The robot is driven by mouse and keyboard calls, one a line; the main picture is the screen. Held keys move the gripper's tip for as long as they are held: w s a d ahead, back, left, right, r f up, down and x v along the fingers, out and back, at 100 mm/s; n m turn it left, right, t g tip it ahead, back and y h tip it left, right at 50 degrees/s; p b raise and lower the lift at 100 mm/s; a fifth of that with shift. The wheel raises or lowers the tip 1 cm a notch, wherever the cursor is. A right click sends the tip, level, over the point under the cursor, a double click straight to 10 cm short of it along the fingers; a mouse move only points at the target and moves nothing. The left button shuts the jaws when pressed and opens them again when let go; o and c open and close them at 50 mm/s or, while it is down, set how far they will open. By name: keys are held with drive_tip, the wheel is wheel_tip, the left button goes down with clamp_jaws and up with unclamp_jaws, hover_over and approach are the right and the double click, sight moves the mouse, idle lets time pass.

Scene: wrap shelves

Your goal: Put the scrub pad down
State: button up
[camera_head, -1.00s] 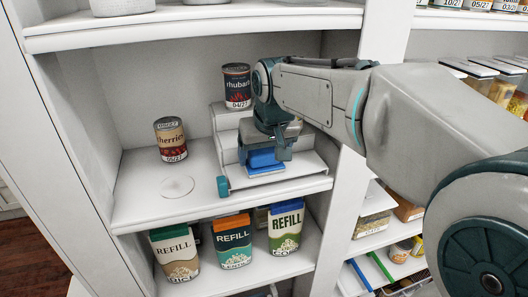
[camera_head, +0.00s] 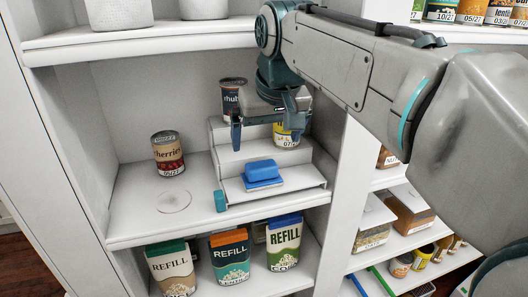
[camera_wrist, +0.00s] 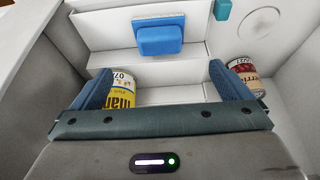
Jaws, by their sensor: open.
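The blue scrub pad (camera_head: 262,171) lies on the lowest step of a white stepped riser (camera_head: 312,176) on the middle shelf. It also shows in the wrist view (camera_wrist: 158,37), beyond my fingers. A flatter blue layer lies under its thicker part. My gripper (camera_head: 270,128) is open above and behind the pad, apart from it, in front of the upper steps. In the wrist view my two blue fingers (camera_wrist: 158,85) stand wide apart with nothing gripped. A yellow can (camera_wrist: 122,92) on a step shows near one finger.
A cherries can (camera_head: 168,154) stands left of the riser, with a faint ring (camera_head: 174,201) on the bare shelf in front. A rhubarb can (camera_head: 231,95) stands on the top step, partly hidden by my gripper. Refill boxes (camera_head: 230,258) fill the shelf below.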

drive_tip(key=s+d+f+m, duration=0.1)
drive_tip(key=s+d+f, duration=0.5)
drive_tip(key=f, duration=0.4)
drive_tip(key=s+d+f+m+h, duration=0.1)
drive_tip(key=s+d+f+m, duration=0.1)
drive_tip(key=s+d+f, duration=0.4)
drive_tip(key=s+f, duration=0.3)
drive_tip(key=f, duration=0.1)
drive_tip(key=shift+s+d+g, duration=0.25)
drive_tip(key=shift+d+g, duration=0.05)
drive_tip(key=shift+d, duration=0.05)
drive_tip(key=shift+c, duration=0.4)
